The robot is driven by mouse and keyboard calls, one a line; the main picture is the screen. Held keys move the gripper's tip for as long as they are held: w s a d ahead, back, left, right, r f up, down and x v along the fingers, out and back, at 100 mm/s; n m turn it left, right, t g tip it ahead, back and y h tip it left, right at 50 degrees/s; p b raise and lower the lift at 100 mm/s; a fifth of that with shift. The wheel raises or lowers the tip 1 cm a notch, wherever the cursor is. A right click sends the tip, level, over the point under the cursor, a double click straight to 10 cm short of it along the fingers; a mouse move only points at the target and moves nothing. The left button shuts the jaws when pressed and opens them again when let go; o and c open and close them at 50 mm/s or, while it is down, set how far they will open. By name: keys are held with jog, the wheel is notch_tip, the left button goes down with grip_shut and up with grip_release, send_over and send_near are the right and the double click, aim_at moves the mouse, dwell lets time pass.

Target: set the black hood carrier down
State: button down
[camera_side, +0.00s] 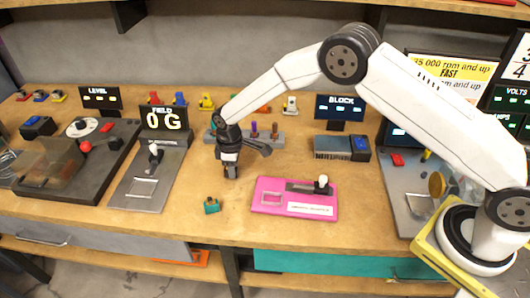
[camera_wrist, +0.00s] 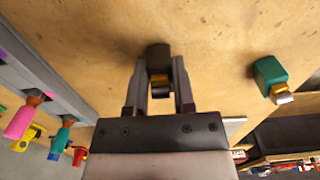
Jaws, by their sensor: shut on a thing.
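The black hood carrier (camera_wrist: 158,54) is between the fingertips of my gripper (camera_wrist: 158,88) in the wrist view, dark on top with a brass-coloured part below. My gripper is shut on it. In the side view my gripper (camera_side: 230,165) points down over the bare wood between the grey slotted plate and the pink plate. The carrier is a small dark shape at the fingertips there, low over the tabletop. I cannot tell whether it touches the wood.
A teal carrier (camera_side: 211,205) stands nearby, toward the front edge; it also shows in the wrist view (camera_wrist: 269,72). The pink plate (camera_side: 262,208) lies to the right, the grey plate (camera_side: 128,195) to the left. A grey rack (camera_side: 275,138) with coloured pieces is behind.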

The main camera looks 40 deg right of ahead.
jog(key=shift+f, duration=0.15)
jog(key=shift+c, duration=2.3)
grip_release()
notch_tip(320, 180, up, 12)
